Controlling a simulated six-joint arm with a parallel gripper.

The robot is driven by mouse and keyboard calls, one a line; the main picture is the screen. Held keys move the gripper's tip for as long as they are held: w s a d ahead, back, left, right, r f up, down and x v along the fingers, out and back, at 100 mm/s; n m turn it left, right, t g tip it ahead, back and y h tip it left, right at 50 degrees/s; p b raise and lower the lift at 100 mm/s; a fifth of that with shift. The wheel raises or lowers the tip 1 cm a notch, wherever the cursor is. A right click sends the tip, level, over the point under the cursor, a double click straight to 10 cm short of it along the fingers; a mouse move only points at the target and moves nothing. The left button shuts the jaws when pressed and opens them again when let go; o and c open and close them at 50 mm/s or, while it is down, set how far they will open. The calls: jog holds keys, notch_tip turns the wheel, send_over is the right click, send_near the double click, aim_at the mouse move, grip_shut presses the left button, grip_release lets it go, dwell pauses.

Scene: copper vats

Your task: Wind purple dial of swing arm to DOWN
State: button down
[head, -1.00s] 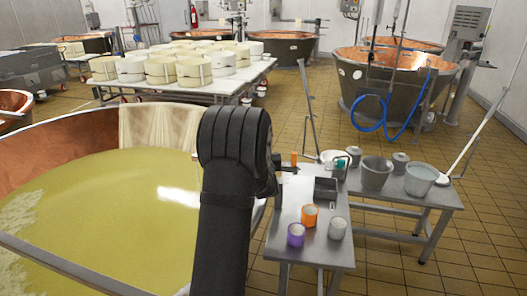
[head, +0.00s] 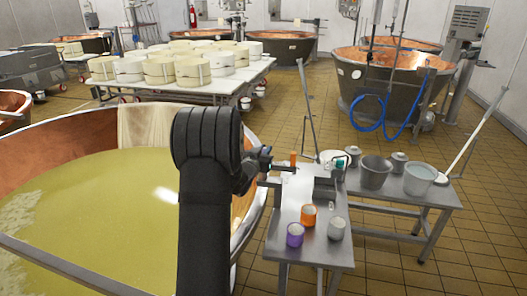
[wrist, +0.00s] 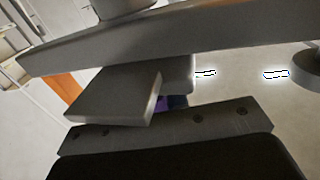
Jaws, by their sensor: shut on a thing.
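In the wrist view, a small dark purple part, which looks like the purple dial (wrist: 174,102), shows between the grey fingers of my gripper (wrist: 165,92). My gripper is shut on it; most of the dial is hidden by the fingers. A long grey bar (wrist: 200,42), which may be the swing arm, crosses just beyond the fingers. In the head view, my gripper (head: 279,167) is over the far left part of the small steel table, beside the vat rim. The dial and its markings cannot be made out there.
The steel table (head: 315,255) bears a purple cup (head: 295,236), an orange cup (head: 309,215), a grey cup (head: 336,229) and an upright orange piece (head: 293,158). A second table with buckets (head: 375,173) stands right. The large vat (head: 60,125) lies left.

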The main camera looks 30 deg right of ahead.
jog(key=shift+s+d+m+g+h, duration=0.1)
jog(key=shift+m+g+h, duration=0.5)
jog(key=shift+m+g, duration=0.6)
jog(key=shift+s+a+m+g+h, duration=0.15)
jog(key=shift+m+g+h, duration=0.55)
jog(key=shift+g, duration=0.9)
jog(key=shift+s+d+m+g+h, duration=0.15)
jog(key=shift+m+g+h, duration=0.35)
jog(key=shift+m+g, duration=0.75)
jog(key=shift+g, duration=0.35)
jog(key=c, duration=1.4)
grip_release()
jog(key=s+a, duration=0.2)
jog(key=a, duration=1.5)
jog(key=shift+a, duration=0.15)
